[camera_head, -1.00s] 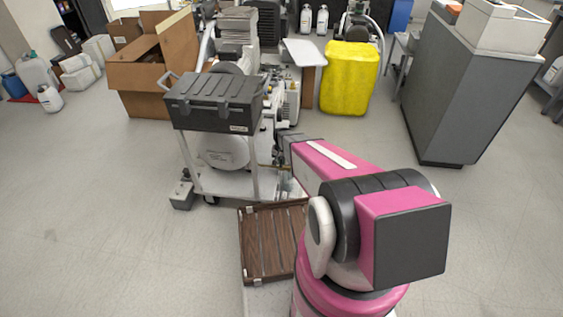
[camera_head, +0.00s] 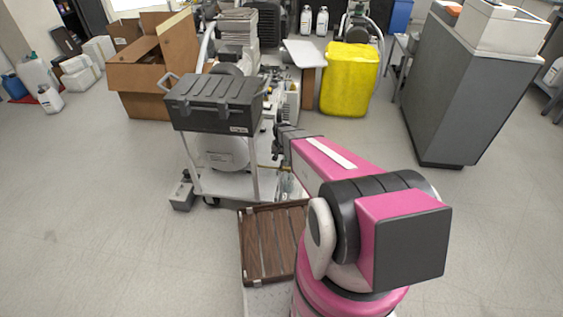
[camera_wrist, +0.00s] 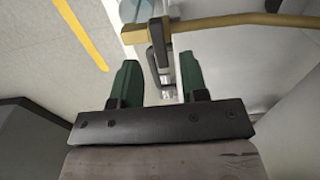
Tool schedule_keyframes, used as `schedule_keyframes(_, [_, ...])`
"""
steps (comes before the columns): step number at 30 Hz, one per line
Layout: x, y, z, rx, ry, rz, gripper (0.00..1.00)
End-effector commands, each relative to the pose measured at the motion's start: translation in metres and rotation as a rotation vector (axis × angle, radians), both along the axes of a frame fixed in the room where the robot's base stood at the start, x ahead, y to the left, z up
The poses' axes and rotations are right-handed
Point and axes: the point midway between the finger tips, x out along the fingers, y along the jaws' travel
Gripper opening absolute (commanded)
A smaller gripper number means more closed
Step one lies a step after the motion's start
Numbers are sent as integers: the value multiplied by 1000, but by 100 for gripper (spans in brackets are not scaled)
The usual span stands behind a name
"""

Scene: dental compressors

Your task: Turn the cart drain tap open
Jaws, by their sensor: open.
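The cart (camera_head: 228,187) stands in the middle of the head view, with a white lower shelf and a black case on top. A brass-coloured pipe (camera_head: 268,168) shows at its right side, and crosses the top of the wrist view (camera_wrist: 235,20). A dark, loop-shaped tap handle (camera_wrist: 157,42) hangs by this pipe in the wrist view. My gripper (camera_wrist: 160,78) is open, its two green fingers apart. The handle's lower end shows near the gap between the fingertips; I cannot tell whether they touch it. In the head view my gripper (camera_head: 279,145) is beside the cart's right side, its fingers unclear.
The black case (camera_head: 215,101) sits on the cart above the tap's level. A brown slatted wooden piece (camera_head: 268,245) lies in front of the cart. A yellow container (camera_head: 348,80) and a grey cabinet (camera_head: 465,85) stand to the right.

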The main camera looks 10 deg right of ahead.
Motion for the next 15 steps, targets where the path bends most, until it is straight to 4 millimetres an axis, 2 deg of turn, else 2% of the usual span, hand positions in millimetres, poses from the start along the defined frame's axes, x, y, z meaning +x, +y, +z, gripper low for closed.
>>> schedule_keyframes(1, [-1,0,11,0,-2,0,40])
schedule_keyframes(6, [-1,0,34,0,-1,1,40])
schedule_keyframes(9, [0,0,41,0,0,1,40])
schedule_keyframes(15, [0,0,41,0,0,1,40])
